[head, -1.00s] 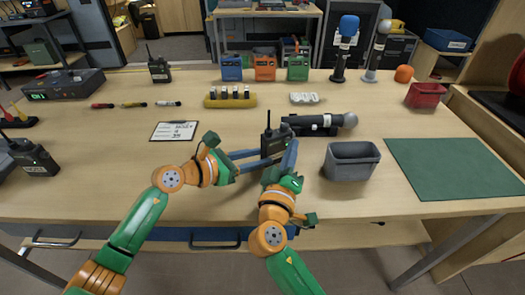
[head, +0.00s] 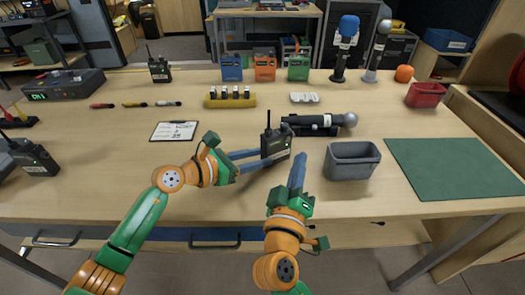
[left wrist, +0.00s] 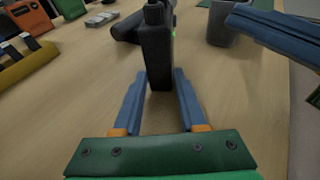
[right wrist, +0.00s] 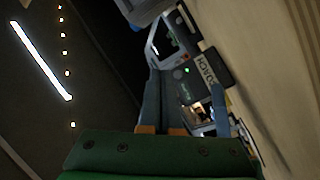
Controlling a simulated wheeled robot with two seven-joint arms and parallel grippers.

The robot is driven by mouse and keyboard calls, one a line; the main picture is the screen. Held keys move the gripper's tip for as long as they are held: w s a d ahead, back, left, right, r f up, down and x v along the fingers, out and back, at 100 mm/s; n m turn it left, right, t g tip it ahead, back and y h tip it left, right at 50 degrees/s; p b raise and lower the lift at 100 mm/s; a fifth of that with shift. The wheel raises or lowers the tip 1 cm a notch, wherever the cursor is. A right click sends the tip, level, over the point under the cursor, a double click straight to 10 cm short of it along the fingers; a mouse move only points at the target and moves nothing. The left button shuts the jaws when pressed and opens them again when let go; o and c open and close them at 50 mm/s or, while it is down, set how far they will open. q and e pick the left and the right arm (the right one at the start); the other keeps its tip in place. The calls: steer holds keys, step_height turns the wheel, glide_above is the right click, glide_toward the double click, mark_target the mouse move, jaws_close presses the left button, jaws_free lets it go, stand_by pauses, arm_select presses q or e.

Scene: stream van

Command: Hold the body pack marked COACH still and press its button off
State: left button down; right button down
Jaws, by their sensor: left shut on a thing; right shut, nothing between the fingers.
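The black body pack (head: 276,143) stands upright at the middle of the table, its antenna up. In the right wrist view the pack (right wrist: 200,88) carries a white COACH label, a small screen and a lit green light. My left gripper (head: 263,156) is shut on the pack from the left; the left wrist view shows the pack (left wrist: 157,50) between its fingers. My right gripper (head: 300,156) is shut and empty, just right of and in front of the pack, apart from it. I cannot make out the button clearly.
A grey bin (head: 352,164) stands close to the right, and a black microphone (head: 320,123) lies behind the pack. Other body packs stand at the left edge (head: 35,158) and back left (head: 159,71). A clipboard (head: 174,131) lies left. The front table area is clear.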

steer(key=shift+s+d, duration=0.25)
steer(key=shift+s, duration=0.25)
steer(key=shift+s+d, duration=0.2)
steer(key=shift+s, duration=0.3)
stand_by(1.3)
steer(key=n, duration=0.4)
steer(key=d+n, duration=0.1)
steer(key=n, duration=0.1)
steer(key=shift+s+f+n, duration=0.25)
steer(key=shift+n, duration=0.05)
steer(key=n, duration=0.3)
steer(key=shift+s+d+f+n+h, duration=0.1)
steer(key=shift+s+d+n+h, duration=0.05)
steer(key=shift+d+n+h, duration=0.2)
steer(key=n, duration=0.3)
steer(key=shift+s+d+f+n, duration=0.15)
steer(key=shift+d+n, duration=0.1)
steer(key=shift+n, duration=0.1)
steer(key=n, duration=0.4)
steer(key=shift+s+d+t, duration=0.2)
steer(key=shift+d+t, duration=0.1)
